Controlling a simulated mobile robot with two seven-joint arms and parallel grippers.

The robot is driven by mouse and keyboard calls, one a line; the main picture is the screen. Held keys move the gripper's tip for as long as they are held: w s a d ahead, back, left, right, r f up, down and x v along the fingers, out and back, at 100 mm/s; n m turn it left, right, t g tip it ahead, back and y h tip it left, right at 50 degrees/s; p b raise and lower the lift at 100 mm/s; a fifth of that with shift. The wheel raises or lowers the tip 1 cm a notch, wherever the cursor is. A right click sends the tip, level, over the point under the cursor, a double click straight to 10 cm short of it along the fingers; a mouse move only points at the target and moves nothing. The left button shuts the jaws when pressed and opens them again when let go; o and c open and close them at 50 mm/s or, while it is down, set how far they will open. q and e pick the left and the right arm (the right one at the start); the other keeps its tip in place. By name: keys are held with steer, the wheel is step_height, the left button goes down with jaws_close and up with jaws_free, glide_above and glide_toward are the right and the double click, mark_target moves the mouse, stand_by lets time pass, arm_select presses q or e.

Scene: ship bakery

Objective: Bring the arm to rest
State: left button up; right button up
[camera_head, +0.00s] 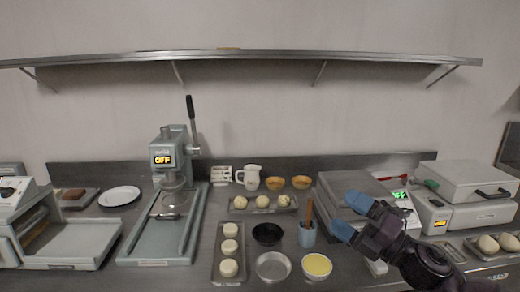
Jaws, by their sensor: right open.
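My right arm comes in from the lower right. Its gripper (351,216) has two blue fingertips spread apart, with nothing visible between them. It is in front of the flat grey appliance (340,187), to the right of a blue cup (307,237) with a wooden handle standing in it. I cannot tell its exact height above the counter. My left gripper does not show.
A press (172,155) reading "OFF" stands at left centre. Trays of dough balls (229,281) (264,202), a dark bowl (267,234), a metal bowl (273,266) and a bowl of yellow contents (317,266) fill the middle. A lidded machine (465,182) stands right.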

steer(key=s+d+f+m+t+h, duration=0.2)
steer(key=d+f+m+h, duration=0.2)
steer(key=f+m+h, duration=0.5)
steer(key=s+d+f+m+t+h, duration=0.1)
steer(key=s+d+f+m+h, duration=0.3)
steer(key=f+m, duration=0.85)
steer(key=s+d+f+m+g+h, duration=0.2)
steer(key=s+f+m, duration=0.6)
steer(key=s+f, duration=0.8)
steer(key=s+g+h, duration=0.2)
steer(key=s+g, duration=0.1)
steer(key=s, duration=0.1)
steer(key=shift+s+f, duration=0.25)
steer(key=shift+f, duration=0.15)
steer(key=shift+m, duration=0.25)
